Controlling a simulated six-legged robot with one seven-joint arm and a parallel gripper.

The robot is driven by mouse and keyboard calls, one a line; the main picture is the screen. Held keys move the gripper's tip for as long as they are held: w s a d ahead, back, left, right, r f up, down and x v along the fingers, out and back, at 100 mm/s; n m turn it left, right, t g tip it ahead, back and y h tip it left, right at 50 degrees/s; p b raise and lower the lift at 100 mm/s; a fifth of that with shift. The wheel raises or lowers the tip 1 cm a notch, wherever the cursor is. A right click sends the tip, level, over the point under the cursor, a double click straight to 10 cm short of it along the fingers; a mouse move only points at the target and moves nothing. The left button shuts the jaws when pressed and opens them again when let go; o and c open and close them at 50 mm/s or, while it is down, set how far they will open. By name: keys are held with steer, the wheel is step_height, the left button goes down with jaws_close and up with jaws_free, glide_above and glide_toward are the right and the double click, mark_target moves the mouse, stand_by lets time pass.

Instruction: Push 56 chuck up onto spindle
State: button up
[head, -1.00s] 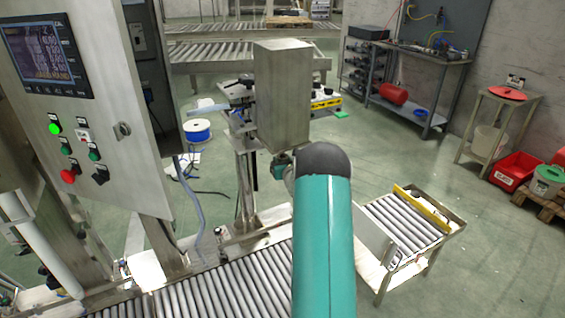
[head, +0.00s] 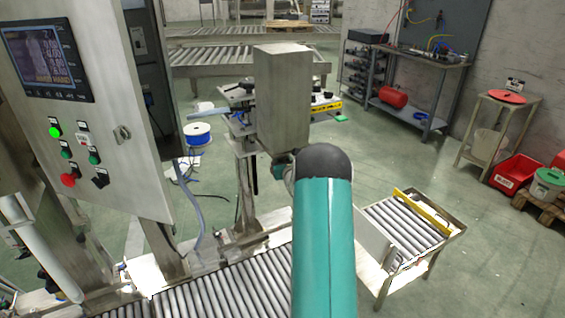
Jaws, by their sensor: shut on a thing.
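A tall steel housing (head: 281,98) stands on a post (head: 246,180) above the roller conveyor, near the picture's middle. I cannot make out the spindle or the 56 chuck; the area under the housing is largely hidden behind my arm. My teal arm link rises from the bottom edge to a dark rounded joint just below the housing's lower right. A small part of my arm shows to the left of that joint. My gripper is out of sight behind the arm, so its hold cannot be seen.
A control cabinet (head: 90,105) with a lit screen and a green lamp stands close on the left. The roller conveyor (head: 215,290) runs along the bottom. A small roller table (head: 405,235) with a yellow bar stands at the right. Open floor (head: 400,150) lies beyond.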

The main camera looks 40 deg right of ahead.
steer(key=shift+r, duration=0.55)
steer(key=o, duration=1.4)
steer(key=shift+c, duration=0.2)
steer(key=shift+f, duration=0.1)
steer(key=shift+f, duration=0.1)
steer(key=shift+s, duration=0.1)
steer(key=v, duration=1.3)
steer(key=shift+s+a, duration=0.25)
